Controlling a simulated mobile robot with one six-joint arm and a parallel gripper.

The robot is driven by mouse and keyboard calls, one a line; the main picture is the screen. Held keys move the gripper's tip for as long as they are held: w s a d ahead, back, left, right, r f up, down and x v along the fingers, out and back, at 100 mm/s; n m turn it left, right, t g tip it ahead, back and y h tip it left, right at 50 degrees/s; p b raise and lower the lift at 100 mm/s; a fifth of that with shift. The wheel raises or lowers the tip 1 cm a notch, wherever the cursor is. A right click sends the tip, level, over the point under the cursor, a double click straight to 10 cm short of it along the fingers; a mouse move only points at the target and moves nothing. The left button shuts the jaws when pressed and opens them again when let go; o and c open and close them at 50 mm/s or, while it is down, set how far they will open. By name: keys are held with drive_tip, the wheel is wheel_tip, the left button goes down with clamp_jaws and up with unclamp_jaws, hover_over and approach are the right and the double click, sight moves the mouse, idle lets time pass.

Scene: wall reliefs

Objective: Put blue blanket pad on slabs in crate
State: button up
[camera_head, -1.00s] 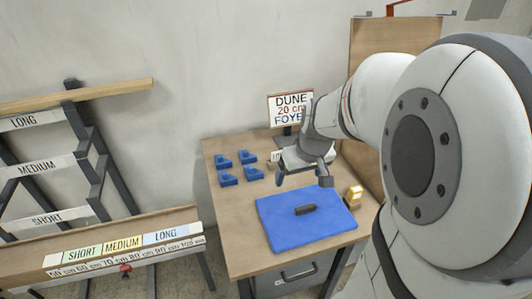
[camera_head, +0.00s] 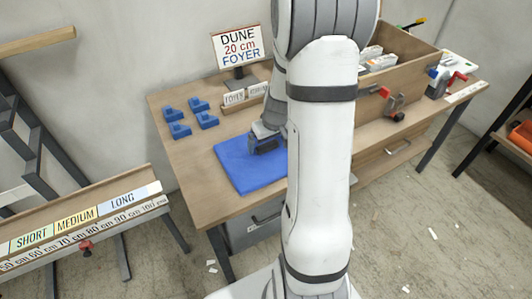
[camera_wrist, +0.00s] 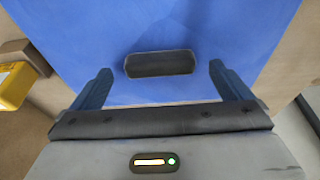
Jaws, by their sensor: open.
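The blue blanket pad (camera_head: 238,173) lies flat on a wooden worktable, with a dark handle (camera_wrist: 160,64) on top. In the wrist view the pad (camera_wrist: 200,25) fills most of the upper picture. My gripper (camera_head: 266,143) is low over the pad; in the wrist view my gripper (camera_wrist: 160,70) is open, one finger on each side of the handle with gaps on both sides. My arm hides the pad's right part in the head view. An open wooden crate (camera_head: 408,68) stands at the back right with pale pieces showing; I cannot tell if these are the slabs.
Several blue blocks (camera_head: 180,130) sit on the table's left part. A sign reading DUNE 20 cm FOYER (camera_head: 240,50) stands behind, near a small labelled tray (camera_head: 240,105). A yellow object (camera_wrist: 15,85) is beside the pad. Red clamps (camera_head: 385,92) are by the crate.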

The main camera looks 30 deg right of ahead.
drive_tip(key=shift+w+f, duration=0.15)
drive_tip(key=shift+f, duration=0.25)
drive_tip(key=c, duration=1.8)
drive_tip(key=shift+o, duration=0.2)
drive_tip(key=shift+r, duration=0.1)
